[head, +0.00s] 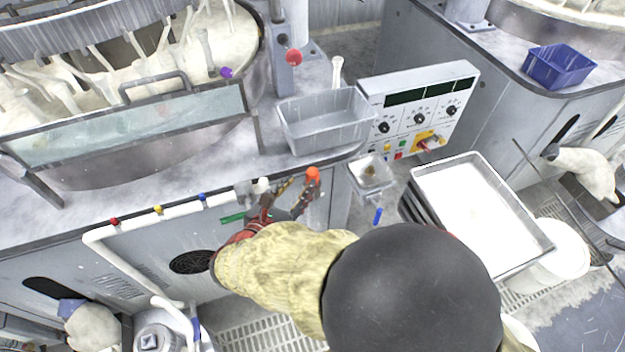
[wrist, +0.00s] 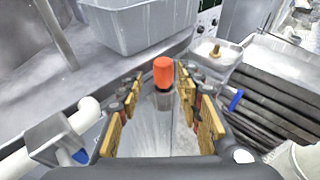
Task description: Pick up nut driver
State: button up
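An orange-capped piece with a grey metal lower part, which I take for the nut driver, (wrist: 163,72) stands near the bench's front edge in the wrist view. Its orange end also shows in the head view (head: 313,173). My gripper (wrist: 160,92) is open, with a yellow-padded finger to either side of the piece in the picture. Gaps show between the pads and the piece, and I cannot tell how deep it sits between them. In the head view my gripper (head: 297,188) is beside the orange end. The piece's lower end is hidden.
A grey bin (head: 325,120) stands on the bench behind. A small clear tray (head: 371,174) is to the right. A control panel (head: 418,110) and a white-filled tray (head: 478,212) lie further right. White pipes with coloured valves (head: 157,209) run along the bench front.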

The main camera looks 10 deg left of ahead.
aim_at(309, 177)
jog(key=b+x, duration=0.1)
jog(key=x, duration=0.3)
jog(key=b+x, duration=0.1)
jog(key=x, duration=0.1)
jog(key=shift+d+f+b, duration=0.3)
jog(key=shift+w, duration=0.15)
jog(key=shift+c, duration=0.8)
jog(key=c, duration=0.7)
grip_shut()
